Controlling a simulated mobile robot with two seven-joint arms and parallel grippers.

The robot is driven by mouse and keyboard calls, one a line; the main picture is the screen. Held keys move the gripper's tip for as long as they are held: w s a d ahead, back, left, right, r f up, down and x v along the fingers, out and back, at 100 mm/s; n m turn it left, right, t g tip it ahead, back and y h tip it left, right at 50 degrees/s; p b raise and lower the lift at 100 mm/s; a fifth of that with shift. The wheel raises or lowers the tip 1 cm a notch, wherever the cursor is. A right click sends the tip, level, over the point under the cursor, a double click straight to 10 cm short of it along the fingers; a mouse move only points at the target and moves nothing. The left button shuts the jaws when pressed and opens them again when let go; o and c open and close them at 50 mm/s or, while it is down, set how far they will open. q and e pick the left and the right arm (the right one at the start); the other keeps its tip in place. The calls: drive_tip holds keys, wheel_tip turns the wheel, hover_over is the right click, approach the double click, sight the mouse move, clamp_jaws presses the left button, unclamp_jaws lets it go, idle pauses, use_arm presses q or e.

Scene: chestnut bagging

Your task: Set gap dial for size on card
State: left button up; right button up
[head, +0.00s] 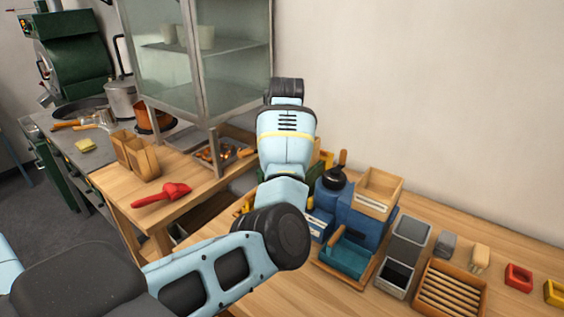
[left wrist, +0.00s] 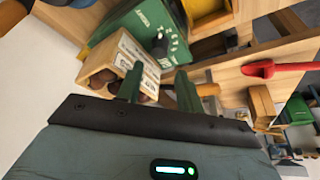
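The green machine (left wrist: 122,28) fills the upper left of the left wrist view. A black dial knob (left wrist: 160,47) stands on its face, with white marks beside it. A wooden box (left wrist: 99,66) with white printed cards (left wrist: 132,50) on its front sits against the machine; brown chestnuts show under it. The card print is too small to read. My left gripper (left wrist: 160,88) has its two green fingers apart, with nothing clearly held between them; the knob is beyond the fingertips. In the head view my left arm hides this gripper and most of the green machine. My right gripper is not in view.
A blue machine (head: 370,226), a teal tray (head: 345,258) and a slatted wooden tray (head: 450,290) stand right of my arm. A red tool (head: 162,194) lies on the left table, also in the left wrist view (left wrist: 270,69). A glass cabinet (head: 165,65) stands behind.

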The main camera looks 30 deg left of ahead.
use_arm(q)
drive_tip(key=b+x, duration=0.1)
drive_tip(key=x, duration=0.5)
drive_tip(key=shift+f, duration=0.2)
drive_tip(key=shift+w+a+f, duration=0.15)
drive_tip(key=shift+w+f, duration=0.1)
drive_tip(key=shift+f, duration=0.2)
